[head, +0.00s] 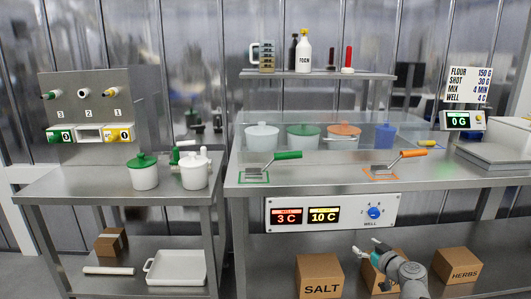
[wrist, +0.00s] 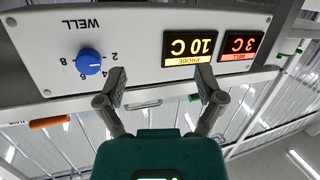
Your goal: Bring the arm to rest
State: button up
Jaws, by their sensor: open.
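My gripper (head: 368,247) shows in the head view at the lower right, raised in front of the lower shelf and below the control panel (head: 333,211). My arm comes up from the bottom edge. In the wrist view my gripper (wrist: 162,82) has its two fingers spread apart with nothing between them. The wrist view is upside down and shows the panel with its blue knob (wrist: 90,61) and two displays reading 10 C and 3 C beyond the fingers.
Boxes marked SALT (head: 320,276) and HERBS (head: 457,264) stand on the lower shelf, with another box (head: 381,270) partly behind my arm. The counter above holds a green-handled tool (head: 275,162), an orange-handled tool (head: 400,160) and lidded containers.

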jog(key=s+a+f+g+y, duration=0.1)
jog(key=s+a+f+g, duration=0.3)
jog(key=a+f+g, duration=0.6)
jog(key=s+a+f+m+g+h, duration=0.2)
jog(key=s+g+h, duration=0.1)
jog(key=s, duration=0.2)
jog(key=s+a+f+m+g+h, duration=0.2)
jog(key=s+a+f+m+h, duration=0.1)
jog(key=s, duration=0.2)
notch_tip(320, 180, up, 31)
jog(key=p, duration=3.1)
jog(key=shift+d, duration=0.1)
